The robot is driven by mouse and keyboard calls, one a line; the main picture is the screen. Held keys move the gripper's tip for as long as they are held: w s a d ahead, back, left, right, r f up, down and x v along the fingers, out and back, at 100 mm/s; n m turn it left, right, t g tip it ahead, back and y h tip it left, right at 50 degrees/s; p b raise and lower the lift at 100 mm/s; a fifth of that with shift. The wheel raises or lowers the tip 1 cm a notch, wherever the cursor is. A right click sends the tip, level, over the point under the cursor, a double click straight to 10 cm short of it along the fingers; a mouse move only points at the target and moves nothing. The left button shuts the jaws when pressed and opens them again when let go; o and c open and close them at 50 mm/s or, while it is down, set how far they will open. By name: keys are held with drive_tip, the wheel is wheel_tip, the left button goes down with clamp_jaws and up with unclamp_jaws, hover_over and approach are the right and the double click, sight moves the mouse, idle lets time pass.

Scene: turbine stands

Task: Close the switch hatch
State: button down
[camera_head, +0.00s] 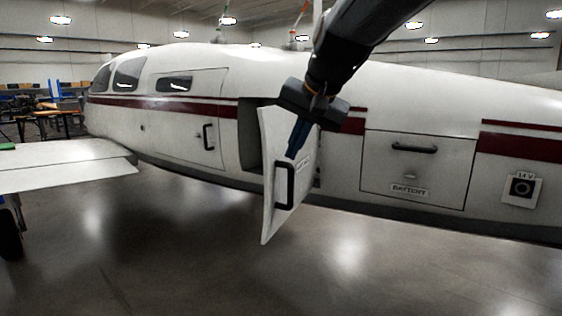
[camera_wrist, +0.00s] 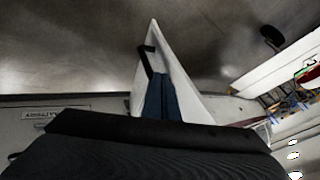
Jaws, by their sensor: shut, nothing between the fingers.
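The switch hatch (camera_head: 270,215) is a white panel with a dark handle (camera_head: 284,186), swung open from the side of the white aircraft. A dark opening (camera_head: 250,137) shows behind it to the left. My gripper (camera_head: 292,155) is shut and empty, pointing down, with its blue fingers in front of the hatch's upper part, just above the handle. In the wrist view the hatch (camera_wrist: 178,62) stands beyond the shut blue fingers (camera_wrist: 157,90), with its handle (camera_wrist: 146,62) close to the fingertips. I cannot tell whether the fingers touch the panel.
A closed battery hatch (camera_head: 415,170) with a handle is to the right, and a 14 V socket plate (camera_head: 521,188) is further right. A closed door (camera_head: 195,115) is to the left. The wing (camera_head: 65,165) juts out at left. The floor (camera_head: 180,260) below is clear.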

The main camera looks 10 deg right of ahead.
drive_tip(key=r, duration=0.1)
drive_tip(key=p, duration=0.1)
approach(275, 179)
drive_tip(key=x, duration=0.4)
drive_tip(key=shift+f, duration=0.25)
